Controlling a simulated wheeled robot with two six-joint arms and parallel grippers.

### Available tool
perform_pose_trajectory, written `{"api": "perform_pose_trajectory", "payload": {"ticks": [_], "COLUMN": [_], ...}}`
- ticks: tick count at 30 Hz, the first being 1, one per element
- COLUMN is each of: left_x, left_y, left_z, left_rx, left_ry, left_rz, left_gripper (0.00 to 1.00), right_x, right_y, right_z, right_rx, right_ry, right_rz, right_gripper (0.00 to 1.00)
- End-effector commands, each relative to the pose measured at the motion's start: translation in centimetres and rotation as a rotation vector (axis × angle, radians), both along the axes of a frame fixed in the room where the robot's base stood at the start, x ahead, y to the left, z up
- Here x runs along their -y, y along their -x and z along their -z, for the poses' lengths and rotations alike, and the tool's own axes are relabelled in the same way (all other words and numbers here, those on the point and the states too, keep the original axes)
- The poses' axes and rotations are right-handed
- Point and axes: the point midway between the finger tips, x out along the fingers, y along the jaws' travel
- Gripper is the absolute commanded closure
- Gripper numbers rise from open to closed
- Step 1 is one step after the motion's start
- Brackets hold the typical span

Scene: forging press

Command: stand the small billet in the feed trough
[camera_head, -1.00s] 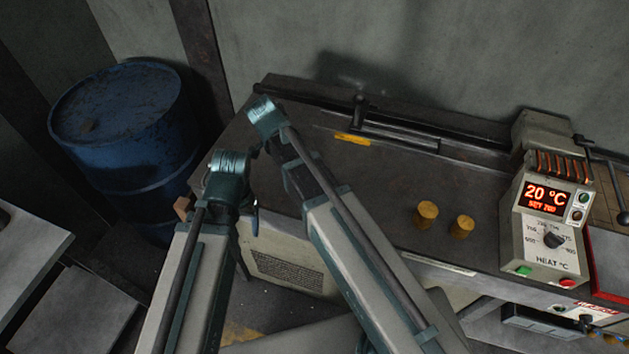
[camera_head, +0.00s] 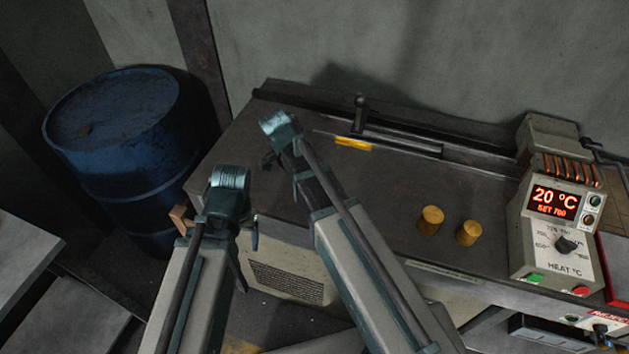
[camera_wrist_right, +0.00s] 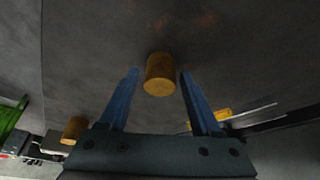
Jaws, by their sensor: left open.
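Two yellow-brown cylindrical billets stand upright near the bench front; the left one (camera_head: 431,220) looks slightly bigger than the right, smaller one (camera_head: 468,233). The feed trough appears to be the long dark channel (camera_head: 400,134) at the back of the bench. My left gripper (camera_head: 247,236) is open, beside the bench's left front corner, far from the billets; its fingers are partly hidden. My right gripper (camera_wrist_right: 158,85) is open and empty, with one billet (camera_wrist_right: 160,75) showing ahead between its fingers. Another billet (camera_wrist_right: 75,130) shows at lower left. I cannot tell which is which there.
A heater box (camera_head: 555,225) reading 20 °C stands right of the billets. A black handle (camera_head: 360,112) rises by the channel, near a yellow mark (camera_head: 353,143). A blue drum (camera_head: 125,150) stands left of the bench. The bench middle is clear.

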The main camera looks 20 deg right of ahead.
Motion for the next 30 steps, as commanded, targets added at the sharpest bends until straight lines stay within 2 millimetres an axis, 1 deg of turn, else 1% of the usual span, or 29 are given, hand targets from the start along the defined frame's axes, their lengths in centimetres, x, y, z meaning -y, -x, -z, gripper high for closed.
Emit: {"api": "perform_pose_trajectory", "payload": {"ticks": [1,10,23,30], "left_x": [0.00,0.00,0.00,-0.01], "left_y": [0.00,0.00,0.00,0.01], "left_z": [0.00,0.00,-0.03,-0.92], "left_rx": [0.000,0.000,0.000,0.000], "left_ry": [0.000,0.000,0.000,0.000], "left_rz": [0.000,0.000,0.000,0.000], "left_gripper": [0.26,0.26,0.26,0.26], "right_x": [-0.01,-0.02,0.00,0.57], "right_y": [0.00,-0.01,-0.01,-0.15], "right_z": [-0.01,0.00,-0.03,-0.93], "right_rx": [0.000,0.000,0.000,0.000], "right_ry": [0.000,0.000,0.000,0.000], "right_rz": [0.000,0.000,0.000,-0.001], "right_gripper": [0.46,1.00,1.00,1.00]}}
